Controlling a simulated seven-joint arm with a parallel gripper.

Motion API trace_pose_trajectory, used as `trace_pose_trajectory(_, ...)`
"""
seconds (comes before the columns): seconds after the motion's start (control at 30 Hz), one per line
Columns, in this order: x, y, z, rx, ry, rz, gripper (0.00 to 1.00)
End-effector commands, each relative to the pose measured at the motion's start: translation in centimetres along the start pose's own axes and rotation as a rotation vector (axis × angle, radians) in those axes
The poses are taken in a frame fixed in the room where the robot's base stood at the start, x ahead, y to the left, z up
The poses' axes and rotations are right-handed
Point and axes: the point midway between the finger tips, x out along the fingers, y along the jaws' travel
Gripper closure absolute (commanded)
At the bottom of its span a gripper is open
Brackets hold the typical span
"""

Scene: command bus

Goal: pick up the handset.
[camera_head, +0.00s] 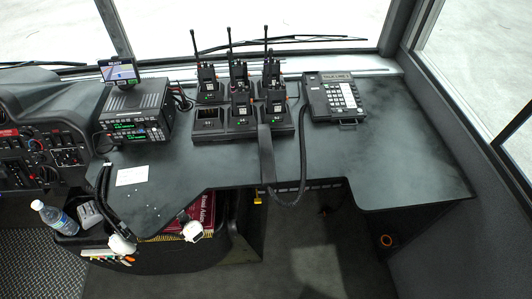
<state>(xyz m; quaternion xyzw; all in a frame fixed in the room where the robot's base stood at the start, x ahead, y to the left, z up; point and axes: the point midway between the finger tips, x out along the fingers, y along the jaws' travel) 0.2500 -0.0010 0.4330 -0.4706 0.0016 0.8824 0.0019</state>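The handset (266,155) is a long, narrow black bar on the dark counter, with its near end at the front edge. Its far end is close in front of the radio charger rack. A thick black cord runs from the desk phone (319,98) down over the counter edge and loops back to the handset's near end. The phone's cradle side is bare, and its keypad side is pale. I cannot make out my gripper in this view, so its state is not shown.
A charger rack (205,133) with several upright radios stands behind the handset. A radio unit (136,118) with a small screen (119,71) is at left. Two pale objects, one on a black cable (104,193), hang near the left front edge. The counter's right side (405,150) is clear.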

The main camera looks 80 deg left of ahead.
Motion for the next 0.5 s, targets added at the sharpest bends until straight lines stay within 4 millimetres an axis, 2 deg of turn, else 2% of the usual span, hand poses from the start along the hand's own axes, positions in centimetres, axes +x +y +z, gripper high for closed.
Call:
trace_pose_trajectory(0.37, 0.0, 0.0, 0.0, 0.0, 0.0, 0.0, 1.0)
trace_pose_trajectory(0.5, 0.0, 0.0, 0.0, 0.0, 0.0, 0.0, 0.89)
